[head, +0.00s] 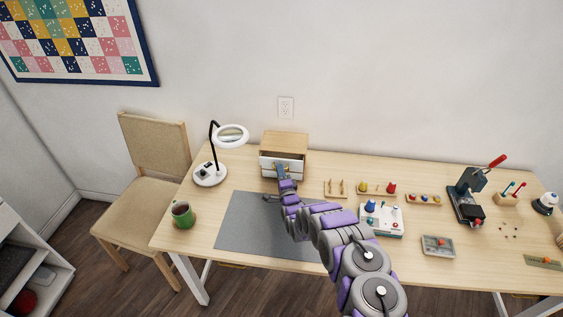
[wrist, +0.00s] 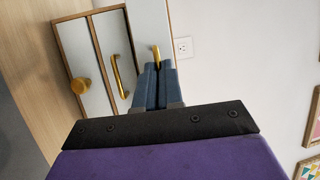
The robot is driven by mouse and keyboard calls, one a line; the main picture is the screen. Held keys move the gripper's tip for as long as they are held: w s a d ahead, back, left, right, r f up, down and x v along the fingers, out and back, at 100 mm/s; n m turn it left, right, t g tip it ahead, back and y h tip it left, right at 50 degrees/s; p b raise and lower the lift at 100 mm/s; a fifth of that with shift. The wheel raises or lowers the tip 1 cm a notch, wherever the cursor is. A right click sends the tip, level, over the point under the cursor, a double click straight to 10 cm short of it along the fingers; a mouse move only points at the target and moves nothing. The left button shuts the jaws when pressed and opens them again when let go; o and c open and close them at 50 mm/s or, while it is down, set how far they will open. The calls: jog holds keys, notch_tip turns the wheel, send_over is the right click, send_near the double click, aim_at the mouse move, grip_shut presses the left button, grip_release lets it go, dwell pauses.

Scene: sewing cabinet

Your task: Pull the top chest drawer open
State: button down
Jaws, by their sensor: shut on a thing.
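The small wooden chest (head: 285,139) stands at the back of the table against the wall, with pale drawer fronts. Its top drawer (head: 295,162) stands partly out, and a dark gap shows behind its front. In the wrist view the chest is turned sideways, and the top drawer front (wrist: 148,22) is the rightmost one. My gripper (head: 281,171) is at this front. In the wrist view my gripper (wrist: 157,67) is shut on the gold handle (wrist: 156,50) of the top drawer. The lower drawers carry a gold bar handle (wrist: 117,76) and a round gold knob (wrist: 80,86).
A grey mat (head: 240,225) lies in front. Spool racks (head: 377,188) and a press (head: 466,195) stand to the right. A chair (head: 150,190) is at left.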

jog(key=s+p, duration=0.1)
jog(key=s, duration=0.1)
jog(key=s+a+p, duration=0.1)
jog(key=shift+s, duration=0.35)
jog(key=c, duration=1.3)
grip_release()
jog(key=shift+r, duration=0.15)
jog(key=shift+p+v, duration=1.8)
jog(key=shift+v, duration=6.85)
